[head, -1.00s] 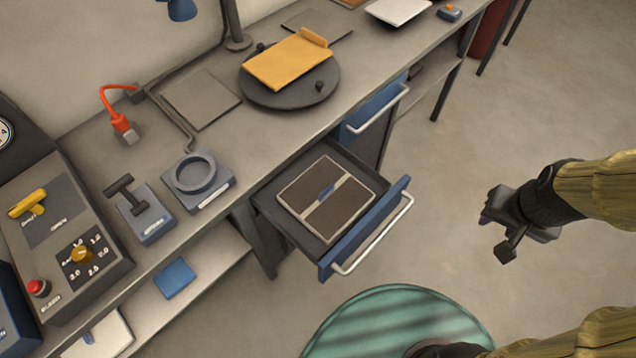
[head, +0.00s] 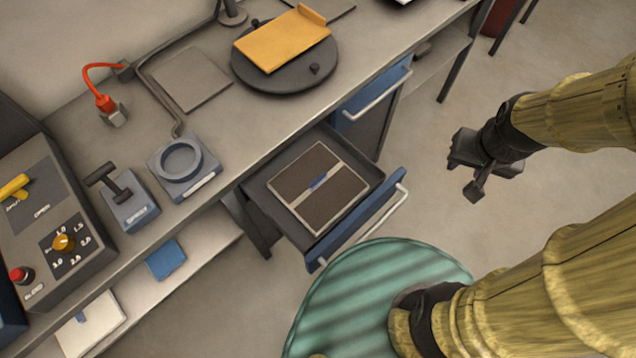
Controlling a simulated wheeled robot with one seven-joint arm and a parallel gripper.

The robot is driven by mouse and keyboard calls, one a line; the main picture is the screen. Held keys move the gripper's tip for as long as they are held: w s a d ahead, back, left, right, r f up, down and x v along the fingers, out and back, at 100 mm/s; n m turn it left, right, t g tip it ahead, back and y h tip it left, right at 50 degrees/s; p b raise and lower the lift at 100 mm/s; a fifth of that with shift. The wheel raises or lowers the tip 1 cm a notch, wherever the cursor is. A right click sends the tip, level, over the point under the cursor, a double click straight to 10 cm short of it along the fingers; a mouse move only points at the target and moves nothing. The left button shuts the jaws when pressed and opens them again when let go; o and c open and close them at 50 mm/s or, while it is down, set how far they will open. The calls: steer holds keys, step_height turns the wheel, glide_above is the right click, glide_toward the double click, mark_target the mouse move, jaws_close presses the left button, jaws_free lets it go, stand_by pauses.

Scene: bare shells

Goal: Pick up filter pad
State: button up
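The likely filter pad (head: 300,184) is a flat, dark brown square with a pale border, a pale band across the middle and a small blue tab. It lies flat inside the open drawer (head: 262,189) under the bench and is fully visible. My gripper (head: 466,180) hangs over the floor to the right of the drawer, apart from it and from the pad. Its two dark fingers look spread, with nothing between them.
The drawer's blue front with its pale handle (head: 372,224) sticks out from the bench. A round green striped surface (head: 340,290) is near the drawer. The bench top holds an orange plate (head: 283,40) on a dark disc and a grey ring fixture (head: 181,160). Open floor lies right.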

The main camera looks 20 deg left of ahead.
steer(key=s+a+f+n+g+h+b, duration=0.1)
steer(key=s+a+f+n+h+b, duration=0.15)
steer(key=a+f+n, duration=0.5)
steer(key=s+a+f+n+g+h+b, duration=0.15)
steer(key=a+f+n+h, duration=0.3)
steer(key=a+n, duration=0.65)
steer(key=s+a+f+n+t+b, duration=0.1)
steer(key=s+a+f+n+t, duration=0.3)
steer(key=a, duration=0.6)
steer(key=s+a+f+n+t+b, duration=0.2)
steer(key=s+a+f+n+t, duration=0.2)
steer(key=s+a+n+t, duration=0.4)
steer(key=shift+a+f+y, duration=0.4)
steer(key=shift+a, duration=0.45)
steer(key=shift+s, duration=0.1)
steer(key=p, duration=0.1)
glide_toward(312, 186)
steer(key=x, duration=0.4)
steer(key=shift+w+d+f, duration=0.1)
steer(key=shift+w, duration=0.15)
